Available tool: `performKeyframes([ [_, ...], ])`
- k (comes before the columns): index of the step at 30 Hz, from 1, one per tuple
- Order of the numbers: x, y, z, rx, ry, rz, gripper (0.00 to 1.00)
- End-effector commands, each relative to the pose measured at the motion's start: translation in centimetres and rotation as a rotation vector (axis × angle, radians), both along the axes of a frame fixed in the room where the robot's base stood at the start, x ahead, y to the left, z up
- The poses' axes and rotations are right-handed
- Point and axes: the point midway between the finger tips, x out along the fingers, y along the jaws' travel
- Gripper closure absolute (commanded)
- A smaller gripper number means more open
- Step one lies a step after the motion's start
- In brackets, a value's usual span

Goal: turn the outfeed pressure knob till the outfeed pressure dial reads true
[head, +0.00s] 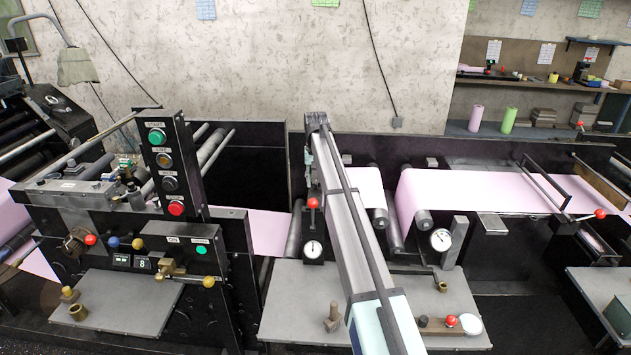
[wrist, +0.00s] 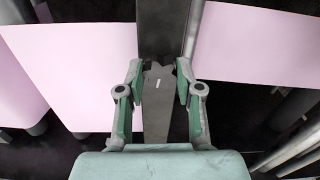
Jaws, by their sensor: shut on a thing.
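A grey knob (wrist: 157,98) with a notched far edge and a short white mark sits between my fingers in the wrist view. My gripper (wrist: 160,70) is shut on it, one green-padded finger on each side. In the head view my arm reaches up the middle and hides the knob. A round white dial (head: 313,248) stands just left of my arm. Another round white dial (head: 440,239) stands right of it, beside the rollers. I cannot tell which is the outfeed pressure dial. Both needles are too small to read.
Pink web (head: 470,192) runs over rollers on the right. A red-knobbed lever (head: 312,203) stands close to my arm's left. A control post (head: 168,165) with coloured buttons stands farther left. A grey plate (head: 290,310) with small fittings lies below.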

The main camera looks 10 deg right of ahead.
Motion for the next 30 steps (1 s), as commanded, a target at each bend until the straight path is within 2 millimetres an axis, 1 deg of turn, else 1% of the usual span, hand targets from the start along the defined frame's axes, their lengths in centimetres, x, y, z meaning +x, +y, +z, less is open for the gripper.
performKeyframes([
  [11,-0.1,0.0,-0.2,0.000,0.003,-0.003,0.99],
  [12,-0.1,0.0,-0.2,0.000,0.003,-0.003,0.54],
  [13,-0.1,0.0,-0.2,0.000,0.003,-0.003,0.44],
  [14,-0.1,0.0,-0.2,0.000,0.003,-0.003,0.40],
  [25,0.0,0.0,0.2,0.000,0.001,-0.003,0.40],
  [28,0.0,0.0,1.0,0.000,0.000,-0.003,0.40],
  [30,0.1,0.0,2.0,0.000,-0.001,-0.003,0.40],
])
